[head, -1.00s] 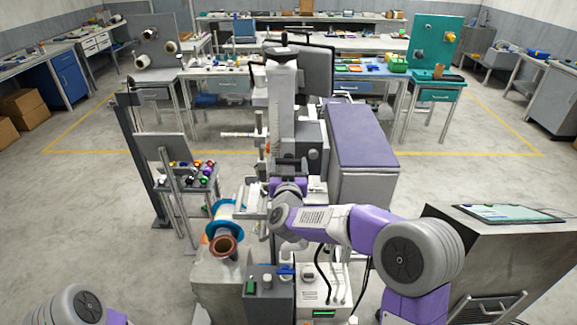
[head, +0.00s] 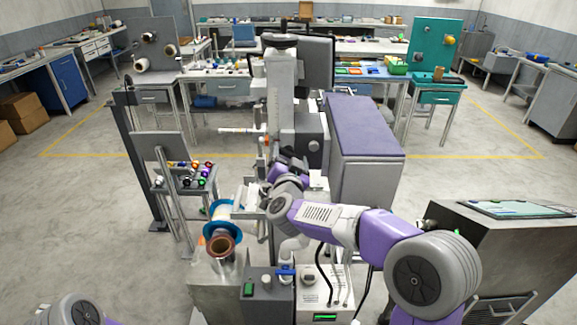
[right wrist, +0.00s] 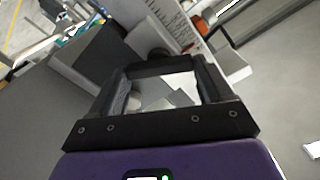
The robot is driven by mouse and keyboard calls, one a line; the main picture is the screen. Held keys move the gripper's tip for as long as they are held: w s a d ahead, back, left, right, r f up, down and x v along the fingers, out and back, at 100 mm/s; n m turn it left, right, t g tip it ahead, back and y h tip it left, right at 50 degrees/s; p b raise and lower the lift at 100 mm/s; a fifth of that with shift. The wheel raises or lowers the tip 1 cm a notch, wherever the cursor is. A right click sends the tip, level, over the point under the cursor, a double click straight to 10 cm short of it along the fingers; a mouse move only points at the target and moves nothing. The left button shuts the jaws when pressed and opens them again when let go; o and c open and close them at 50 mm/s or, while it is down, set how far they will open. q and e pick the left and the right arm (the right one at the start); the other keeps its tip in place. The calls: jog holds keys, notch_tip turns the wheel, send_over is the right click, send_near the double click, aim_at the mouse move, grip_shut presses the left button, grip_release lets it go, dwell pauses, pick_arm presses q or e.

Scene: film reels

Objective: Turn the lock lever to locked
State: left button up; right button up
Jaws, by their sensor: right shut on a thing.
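My right gripper (head: 292,162) is at the front of the tall grey machine (head: 282,105), near the middle of the head view. In the right wrist view its two dark fingers (right wrist: 165,76) stand apart, with a dark bar across their tips. This looks like the lock lever (right wrist: 150,69), held between the fingers. A dark round knob (right wrist: 158,53) shows just beyond the tips. In the head view my arm and gripper hide the lever, and its setting cannot be read. Only part of my left arm shows at the lower left; its gripper is out of view.
A blue-rimmed reel (head: 219,214) and a copper-coloured roll (head: 220,246) are left of my right arm. A control box (head: 268,294) stands in front. A purple-topped cabinet (head: 362,130) is right of the machine. A small rack (head: 185,178) with coloured spools stands left.

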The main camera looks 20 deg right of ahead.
jog(key=m+b, duration=0.1)
jog(key=m, duration=0.1)
jog(key=m+b, duration=0.4)
jog(key=shift+f, duration=0.3)
jog(key=m+b, duration=0.3)
jog(key=m, duration=0.2)
jog(key=shift+d+m, duration=0.1)
jog(key=shift+m, duration=0.3)
jog(key=shift+b, duration=0.35)
jog(key=o, duration=0.8)
jog(key=shift+r, duration=0.1)
jog(key=v, duration=0.7)
jog(key=shift+s, duration=0.35)
